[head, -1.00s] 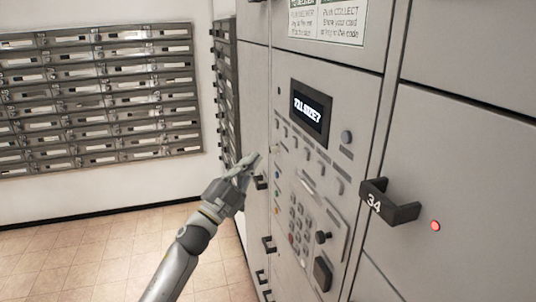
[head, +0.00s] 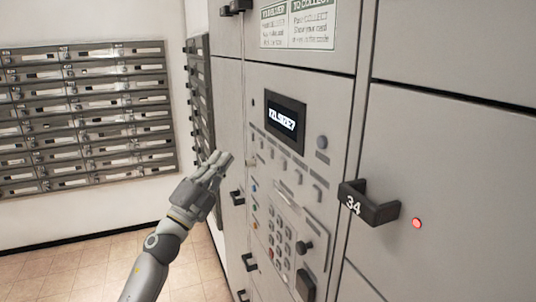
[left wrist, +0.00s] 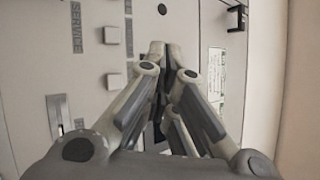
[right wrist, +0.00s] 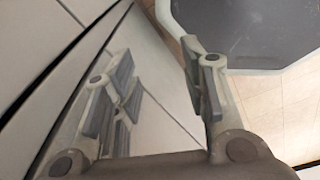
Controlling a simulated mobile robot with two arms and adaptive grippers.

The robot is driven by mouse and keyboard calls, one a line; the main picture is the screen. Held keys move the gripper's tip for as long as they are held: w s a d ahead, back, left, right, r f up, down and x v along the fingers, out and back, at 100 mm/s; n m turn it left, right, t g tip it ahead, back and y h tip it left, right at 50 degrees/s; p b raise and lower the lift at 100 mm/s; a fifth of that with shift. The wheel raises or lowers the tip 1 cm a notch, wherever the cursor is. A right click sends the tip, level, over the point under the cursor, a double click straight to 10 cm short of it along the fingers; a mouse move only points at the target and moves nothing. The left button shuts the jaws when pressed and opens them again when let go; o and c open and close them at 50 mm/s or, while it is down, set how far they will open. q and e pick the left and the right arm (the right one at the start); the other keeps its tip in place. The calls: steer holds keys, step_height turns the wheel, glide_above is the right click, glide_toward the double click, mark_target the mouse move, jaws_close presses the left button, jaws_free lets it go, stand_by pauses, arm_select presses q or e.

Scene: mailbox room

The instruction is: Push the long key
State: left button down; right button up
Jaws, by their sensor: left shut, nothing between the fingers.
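The control panel (head: 312,215) is on the grey locker front, with a lit screen (head: 285,121), a row of small keys below it and a number keypad (head: 280,240). I cannot tell for certain which key is the long one. My left gripper (head: 222,158) is shut and empty, left of the panel's key row in the head view. In the left wrist view its fingertips (left wrist: 167,48) are together, right of two pale square keys (left wrist: 110,35) near a SERVICE label. Contact is not clear. My right gripper (right wrist: 157,65) is open and empty beside a grey panel, seen only in the right wrist view.
A black handle marked 34 (head: 368,205) sticks out right of the panel, beside a red light (head: 417,223). Smaller black handles (head: 237,197) line the locker column on the left. Mailboxes (head: 80,115) cover the far wall. Tiled floor is free at lower left.

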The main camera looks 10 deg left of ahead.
arm_select(q)
steer(key=b, duration=0.1)
glide_toward(266, 138)
steer(key=shift+w+d+r, duration=0.15)
steer(key=shift+w+r, duration=0.9)
steer(key=shift+w, duration=0.15)
steer(key=shift+d, duration=0.1)
stand_by(0.5)
steer(key=shift+w+d, duration=0.25)
steer(key=shift+w+d+b, duration=0.2)
steer(key=shift+d+b, duration=0.1)
steer(key=shift+d, duration=0.05)
stand_by(0.8)
steer(key=shift+a, duration=0.15)
steer(key=shift+s+a, duration=0.5)
steer(key=shift+a, duration=0.05)
steer(key=shift+p, duration=0.3)
steer(key=shift+s+a+p, duration=0.3)
steer(key=shift+s+a, duration=0.4)
steer(key=shift+a, duration=0.35)
steer(key=shift+s+a+p, duration=0.25)
steer(key=shift+s+a, duration=0.45)
steer(key=shift+a, duration=0.35)
